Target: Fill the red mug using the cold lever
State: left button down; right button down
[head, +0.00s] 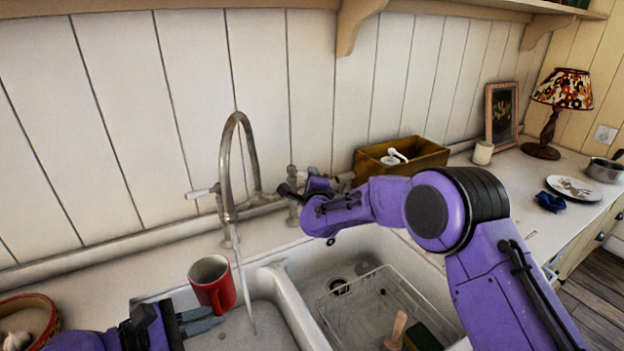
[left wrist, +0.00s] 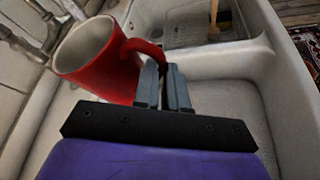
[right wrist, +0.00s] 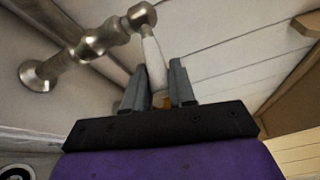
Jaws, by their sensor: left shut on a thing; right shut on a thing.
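The red mug (head: 222,291) is upright over the left basin, with its pale inside showing; I see no water in it. My left gripper (head: 205,318) is shut on its handle, which the left wrist view shows between the fingers (left wrist: 162,80). Water (head: 241,275) runs from the curved tap (head: 228,160) and passes just right of the mug into the basin. My right gripper (head: 296,190) is shut on the right-hand lever, whose white handle (right wrist: 153,58) lies between the fingers in the right wrist view. The other white lever (head: 201,192) is free at the tap's left.
The right basin (head: 385,255) holds a wire rack (head: 365,305) and a wooden-handled brush (head: 398,328). A wooden box (head: 425,155) stands behind my right arm. A bowl with garlic (head: 45,318) is at the left edge.

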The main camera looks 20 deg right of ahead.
jog(key=shift+r, duration=0.2)
jog(key=c, duration=1)
grip_release()
jog(key=shift+o, duration=0.2)
jog(key=shift+f, duration=0.1)
jog(key=shift+s, duration=0.1)
jog(key=s+a, duration=0.2)
jog(key=s, duration=0.9)
jog(key=shift+s+a+r, duration=0.15)
jog(key=shift+s+r, duration=0.05)
jog(key=shift+s, duration=0.05)
